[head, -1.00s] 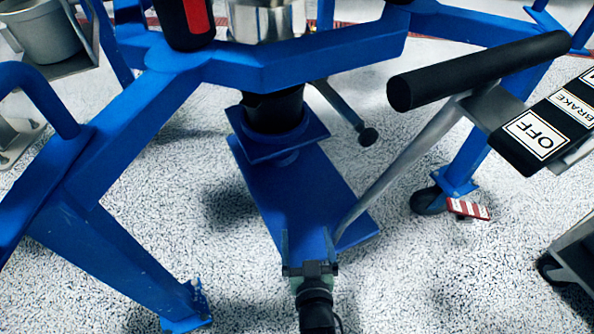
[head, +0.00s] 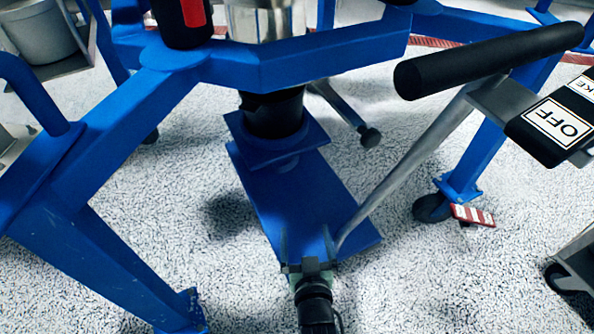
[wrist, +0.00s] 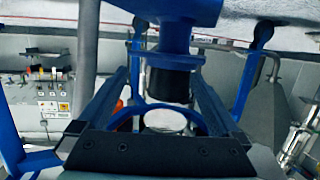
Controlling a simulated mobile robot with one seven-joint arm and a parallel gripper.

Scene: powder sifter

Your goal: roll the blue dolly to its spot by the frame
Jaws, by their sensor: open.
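A large blue tubular structure (head: 330,55) fills the head view. Its right leg stands on a black caster (head: 432,207) with a red-and-white striped pedal (head: 472,215). A flat blue base plate (head: 300,195) lies low under it and carries a black cylinder (head: 272,115). I cannot tell for sure which blue parts belong to the dolly and which to the frame. My gripper (head: 306,246) is open at the plate's near edge, with a finger on each side and nothing visibly held.
A black-gripped handle (head: 485,60) with an OFF label panel (head: 560,125) juts in at right; a grey bar (head: 400,175) slopes down from it towards my gripper. A grey pot (head: 40,35) sits at upper left.

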